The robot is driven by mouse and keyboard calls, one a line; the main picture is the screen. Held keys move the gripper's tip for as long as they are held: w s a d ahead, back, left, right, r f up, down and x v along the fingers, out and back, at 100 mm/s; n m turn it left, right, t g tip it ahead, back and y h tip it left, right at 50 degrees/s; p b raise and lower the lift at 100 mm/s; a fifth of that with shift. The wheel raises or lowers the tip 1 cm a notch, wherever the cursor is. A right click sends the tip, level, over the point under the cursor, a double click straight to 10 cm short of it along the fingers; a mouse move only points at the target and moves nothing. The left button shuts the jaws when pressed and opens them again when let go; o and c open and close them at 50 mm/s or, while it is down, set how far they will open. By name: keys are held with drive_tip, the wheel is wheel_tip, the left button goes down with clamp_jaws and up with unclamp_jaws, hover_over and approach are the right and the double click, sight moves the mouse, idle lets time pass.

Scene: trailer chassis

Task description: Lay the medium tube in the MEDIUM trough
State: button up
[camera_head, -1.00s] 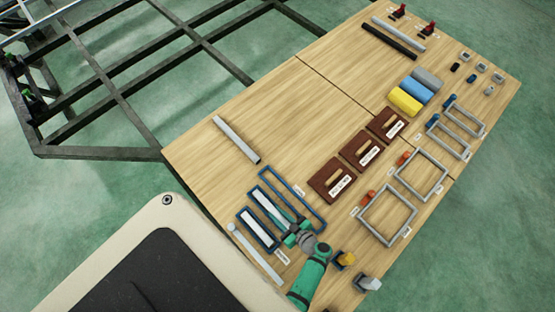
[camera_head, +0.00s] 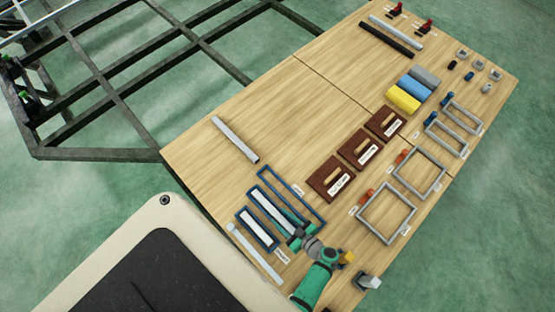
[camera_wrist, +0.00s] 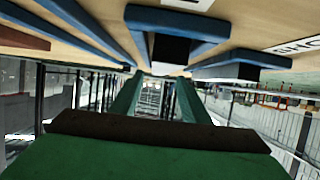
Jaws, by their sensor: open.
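Three blue-rimmed troughs lie side by side on the table. The middle trough (camera_head: 251,191) holds a pale tube (camera_head: 270,210), apparently the medium tube; it lies along the trough. The middle trough's near end also shows in the wrist view (camera_wrist: 180,22), with something pale inside. My gripper (camera_head: 294,240) is at the near end of the middle trough, partly covering it. In the wrist view its green fingers (camera_wrist: 158,98) are apart with nothing visible between them. The trough's label cannot be read.
The left trough (camera_head: 238,214) holds a shorter white tube; the right trough (camera_head: 308,206) looks empty. A thin pale tube (camera_head: 254,254) lies left of them, and a grey tube (camera_head: 235,140) lies farther back.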

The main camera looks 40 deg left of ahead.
drive_tip(key=v, duration=0.8)
drive_tip(key=shift+s+d+r, duration=0.1)
drive_tip(key=shift+d+r, duration=0.05)
drive_tip(key=shift+d, duration=0.1)
drive_tip(key=shift+s, duration=0.1)
